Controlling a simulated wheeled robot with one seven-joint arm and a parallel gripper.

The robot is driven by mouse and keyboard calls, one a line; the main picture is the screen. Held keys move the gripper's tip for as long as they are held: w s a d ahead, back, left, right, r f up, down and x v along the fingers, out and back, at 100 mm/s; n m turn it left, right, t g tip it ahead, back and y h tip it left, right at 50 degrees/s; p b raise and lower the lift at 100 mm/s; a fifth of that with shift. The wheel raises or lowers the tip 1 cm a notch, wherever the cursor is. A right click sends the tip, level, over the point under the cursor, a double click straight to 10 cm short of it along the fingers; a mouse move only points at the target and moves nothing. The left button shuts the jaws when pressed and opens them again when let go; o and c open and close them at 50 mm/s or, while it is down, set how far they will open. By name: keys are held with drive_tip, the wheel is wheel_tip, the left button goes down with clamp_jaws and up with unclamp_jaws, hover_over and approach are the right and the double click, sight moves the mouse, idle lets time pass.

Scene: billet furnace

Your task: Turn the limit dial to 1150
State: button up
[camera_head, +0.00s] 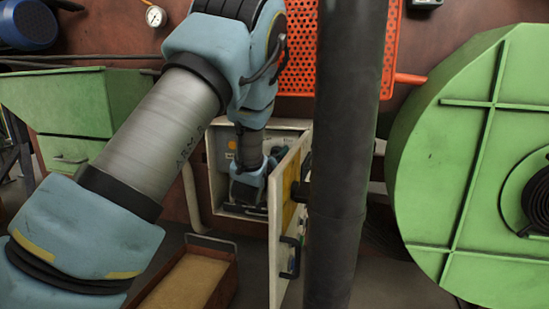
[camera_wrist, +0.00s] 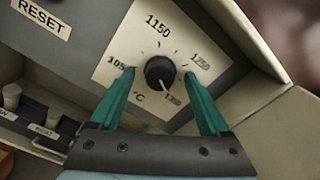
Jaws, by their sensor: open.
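The limit dial is a black round knob (camera_wrist: 160,72) on a white scale plate (camera_wrist: 113,56) in the wrist view. The plate reads 1150 above the knob, a partly hidden number at left, and further numbers at right and lower right. A pale mark on the knob seems to point down and slightly right, away from 1150. My gripper (camera_wrist: 159,76) is open, its two green fingers either side of the knob with visible gaps. Contact is not visible. In the head view my wrist reaches into the open control box (camera_head: 227,207), hiding the dial.
A RESET label (camera_wrist: 41,15) and small switches (camera_wrist: 45,121) lie left of the dial. The box's door (camera_head: 283,235) stands open on the right, beside a dark vertical pipe (camera_head: 338,150). A tray (camera_head: 185,280) lies below; a green housing (camera_head: 460,160) is at right.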

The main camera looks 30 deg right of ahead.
drive_tip(key=shift+c, duration=0.3)
clamp_jaws()
idle(0.3)
drive_tip(key=shift+a+r+n+b, duration=0.1)
drive_tip(key=shift+n+b, duration=1.95)
drive_tip(key=shift+n, duration=5.75)
drive_tip(key=shift+a+n+b, duration=0.1)
drive_tip(key=shift+n+b, duration=1.9)
drive_tip(key=shift+n, duration=5.8)
drive_tip(key=shift+d, duration=0.1)
